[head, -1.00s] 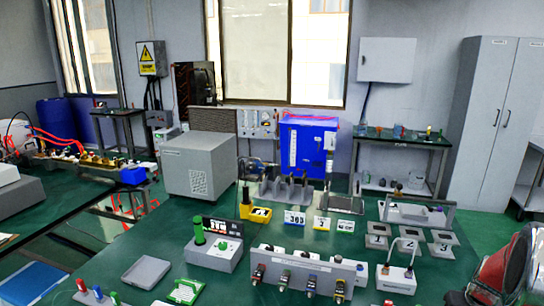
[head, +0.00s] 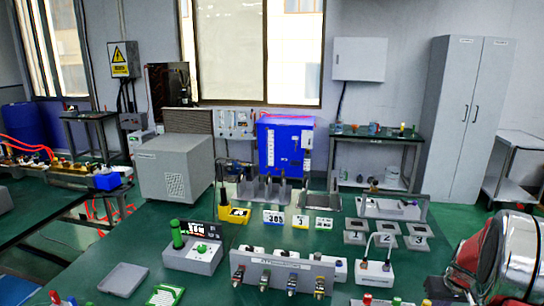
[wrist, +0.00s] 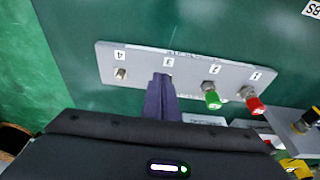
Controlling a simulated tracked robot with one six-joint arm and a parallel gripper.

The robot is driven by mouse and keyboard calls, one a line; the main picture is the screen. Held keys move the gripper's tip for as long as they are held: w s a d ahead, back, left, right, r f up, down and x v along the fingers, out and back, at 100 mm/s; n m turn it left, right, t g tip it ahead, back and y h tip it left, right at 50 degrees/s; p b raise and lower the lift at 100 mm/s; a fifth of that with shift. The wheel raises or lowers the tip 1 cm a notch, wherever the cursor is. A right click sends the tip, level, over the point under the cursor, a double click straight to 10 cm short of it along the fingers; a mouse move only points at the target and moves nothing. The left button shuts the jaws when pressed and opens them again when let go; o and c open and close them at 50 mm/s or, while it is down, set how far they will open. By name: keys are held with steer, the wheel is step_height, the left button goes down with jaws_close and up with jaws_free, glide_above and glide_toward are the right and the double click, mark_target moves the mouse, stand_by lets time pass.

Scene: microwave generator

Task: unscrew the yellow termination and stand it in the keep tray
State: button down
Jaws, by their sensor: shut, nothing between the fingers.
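In the wrist view my gripper (wrist: 160,82) is shut and empty, its dark fingertips over position 3 of a grey numbered strip (wrist: 137,72). The fingers hide most of that position. A red cap (wrist: 254,104) is at 1, a green cap (wrist: 212,98) at 2, and a bare metal connector (wrist: 120,73) at 4. A yellow part (wrist: 297,168) is cut off at the lower right; I cannot tell if it is the yellow termination. A yellow-marked fitting (head: 320,287) is rightmost on the front of a grey panel (head: 290,264). I cannot identify the keep tray for certain.
A shallow grey tray (head: 122,279) lies left on the green bench. A box with a green post (head: 177,234) stands behind it. Several numbered grey holders (head: 384,239) and a white box with a looped handle (head: 375,272) are at the right.

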steer(key=v, duration=0.3)
steer(key=shift+w+d+r, duration=0.1)
steer(key=shift+w+r, duration=0.25)
steer(key=s+a+r+n+t, duration=0.1)
steer(key=s+a+r, duration=0.2)
steer(key=a+r, duration=0.6)
steer(key=s+a+r+n+t, duration=0.15)
steer(key=a+r, duration=0.45)
steer(key=a, duration=0.7)
steer(key=s+a+r, duration=0.2)
steer(key=s+a, duration=1.3)
steer(key=s, duration=0.1)
steer(key=shift+r+n+y, duration=0.35)
steer(key=shift+y, duration=0.05)
